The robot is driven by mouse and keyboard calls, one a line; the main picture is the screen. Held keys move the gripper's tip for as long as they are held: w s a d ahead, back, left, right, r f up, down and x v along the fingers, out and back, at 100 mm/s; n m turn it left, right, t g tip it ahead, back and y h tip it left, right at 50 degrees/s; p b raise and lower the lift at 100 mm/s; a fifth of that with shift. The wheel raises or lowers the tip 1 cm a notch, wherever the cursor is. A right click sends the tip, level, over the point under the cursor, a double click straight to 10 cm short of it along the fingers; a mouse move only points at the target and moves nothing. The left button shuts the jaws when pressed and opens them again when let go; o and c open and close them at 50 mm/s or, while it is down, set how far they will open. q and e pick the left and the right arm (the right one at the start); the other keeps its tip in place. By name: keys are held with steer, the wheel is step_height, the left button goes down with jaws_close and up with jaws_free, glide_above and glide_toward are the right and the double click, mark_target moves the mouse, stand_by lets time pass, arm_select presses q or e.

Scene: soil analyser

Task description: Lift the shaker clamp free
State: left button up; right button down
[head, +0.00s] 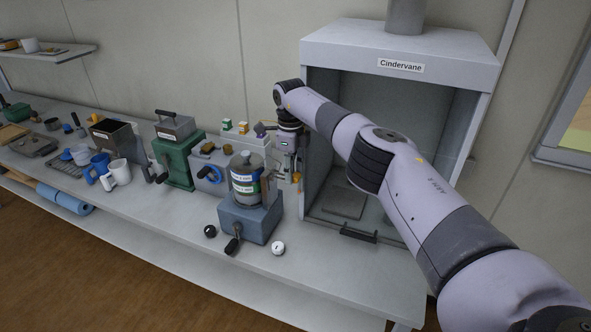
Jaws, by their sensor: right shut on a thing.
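The shaker (250,222) is a blue-grey box on the bench with a dark front lever. A grey canister (246,178) with white, green and blue labels stands upright on it. The shaker clamp (270,185) shows as a grey upright piece at the canister's right side, partly hidden. My right gripper (294,177) points down just right of the canister and is shut on what appears to be the clamp. The grip itself is small and hard to make out. My left gripper is out of view.
The Cindervane fume hood (400,50) stands close right of the gripper. A black knob (210,231) and a white knob (278,248) sit in front of the shaker. A green machine (178,160) and mugs (119,172) are left. The bench front right is clear.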

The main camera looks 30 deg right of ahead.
steer(key=c, duration=1.2)
jaws_free()
steer(key=shift+c, duration=0.2)
step_height(320, 180, up, 12)
steer(key=shift+f, duration=0.15)
